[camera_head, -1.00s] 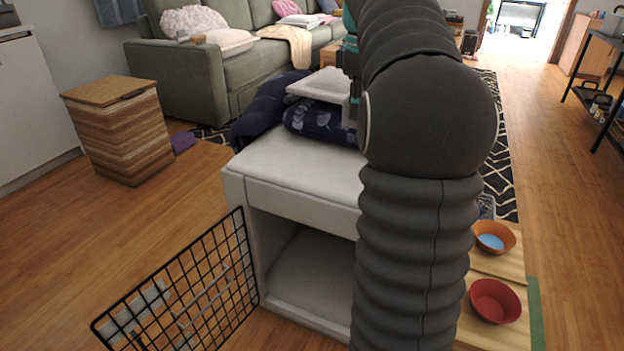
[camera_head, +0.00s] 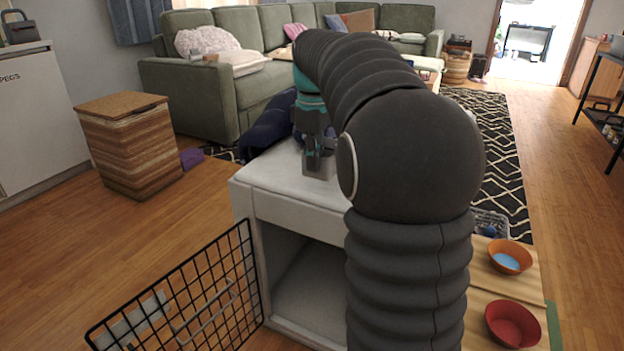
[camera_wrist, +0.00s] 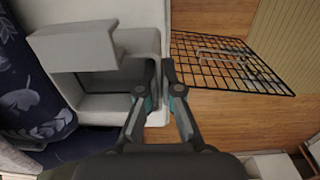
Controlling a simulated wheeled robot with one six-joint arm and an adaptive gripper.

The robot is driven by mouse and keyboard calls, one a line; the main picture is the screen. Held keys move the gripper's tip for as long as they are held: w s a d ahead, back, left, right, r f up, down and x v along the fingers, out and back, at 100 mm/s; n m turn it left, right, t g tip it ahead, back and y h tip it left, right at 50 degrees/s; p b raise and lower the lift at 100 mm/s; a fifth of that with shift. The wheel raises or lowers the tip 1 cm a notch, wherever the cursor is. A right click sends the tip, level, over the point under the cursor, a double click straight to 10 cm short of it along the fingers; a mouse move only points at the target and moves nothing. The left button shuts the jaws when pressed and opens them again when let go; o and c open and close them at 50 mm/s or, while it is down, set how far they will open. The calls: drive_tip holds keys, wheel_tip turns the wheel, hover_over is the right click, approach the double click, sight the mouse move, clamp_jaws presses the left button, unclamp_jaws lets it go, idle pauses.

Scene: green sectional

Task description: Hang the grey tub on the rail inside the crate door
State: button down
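The grey tub (camera_wrist: 100,105) is an open box with a flat raised flap, at left of centre in the wrist view. My gripper (camera_wrist: 160,72) has its fingers close together, one on each side of the tub's right wall. In the head view my gripper (camera_head: 318,165) points down over the pale crate top (camera_head: 270,180), mostly hiding the tub. I cannot tell whether the tub touches the top. The black wire crate door (camera_head: 180,300) stands swung open at front left. A pale rail (camera_head: 207,328) crosses it and also shows in the wrist view (camera_wrist: 222,54).
A navy leaf-patterned cushion (camera_wrist: 35,85) lies beside the tub. A wicker hamper (camera_head: 128,150) stands left. An orange bowl (camera_head: 510,257) and a red bowl (camera_head: 512,323) sit at right. Wood floor (camera_head: 180,225) is clear between hamper and crate.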

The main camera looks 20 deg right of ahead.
drive_tip(key=shift+a+f, duration=0.3)
drive_tip(key=shift+f, duration=0.05)
drive_tip(key=shift+f+b, duration=0.45)
drive_tip(key=shift+f, duration=1.35)
drive_tip(key=shift+f, duration=0.15)
drive_tip(key=c, duration=1.3)
unclamp_jaws()
